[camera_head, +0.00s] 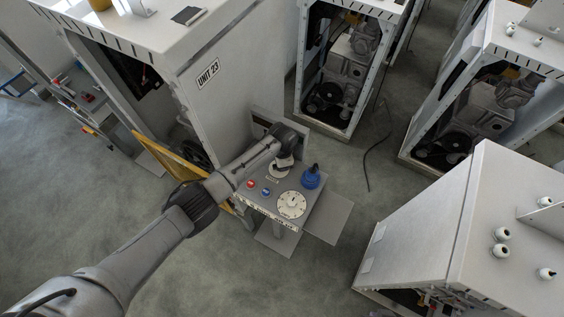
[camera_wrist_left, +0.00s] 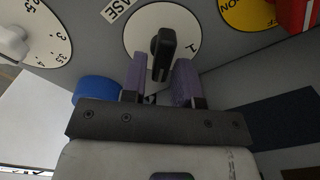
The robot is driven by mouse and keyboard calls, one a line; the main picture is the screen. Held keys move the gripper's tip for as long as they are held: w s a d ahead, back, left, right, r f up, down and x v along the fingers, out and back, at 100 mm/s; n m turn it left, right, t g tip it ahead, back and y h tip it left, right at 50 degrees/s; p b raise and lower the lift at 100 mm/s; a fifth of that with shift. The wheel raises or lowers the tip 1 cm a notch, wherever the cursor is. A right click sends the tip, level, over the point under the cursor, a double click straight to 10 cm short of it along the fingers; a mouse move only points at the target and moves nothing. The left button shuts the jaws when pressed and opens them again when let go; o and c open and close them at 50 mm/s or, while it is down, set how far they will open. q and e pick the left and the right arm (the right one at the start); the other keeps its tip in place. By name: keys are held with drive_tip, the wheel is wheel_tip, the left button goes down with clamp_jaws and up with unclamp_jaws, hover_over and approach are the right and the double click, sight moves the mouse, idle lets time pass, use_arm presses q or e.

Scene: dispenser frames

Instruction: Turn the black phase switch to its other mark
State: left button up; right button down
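The black phase switch (camera_wrist_left: 163,45) is a bar-shaped knob on a round white plate (camera_wrist_left: 137,35), in the wrist view. It points roughly up and down in that picture, and one dark mark shows on the plate to its right. A label ending in "ASE" is beside the plate. My left gripper (camera_wrist_left: 159,66) is open, with its two purple fingers on either side of the knob's near end. A gap shows on the left; I cannot tell whether the right finger touches. In the head view my left gripper (camera_head: 284,161) is over the panel's back part, hiding the switch. My right gripper is not in view.
The grey control panel (camera_head: 266,207) also carries a numbered white dial (camera_head: 291,204), a blue knob (camera_head: 311,179), a red button (camera_head: 250,183) and a blue button (camera_head: 265,191). A yellow plate (camera_wrist_left: 247,14) with a red part (camera_wrist_left: 297,14) is close by. The Unit 23 cabinet (camera_head: 215,110) stands behind.

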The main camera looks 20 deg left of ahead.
use_arm(q)
drive_tip(key=shift+o, duration=1.1)
drive_tip(key=shift+r, duration=0.1)
drive_tip(key=shift+r, duration=0.35)
wheel_tip(320, 180, up, 13)
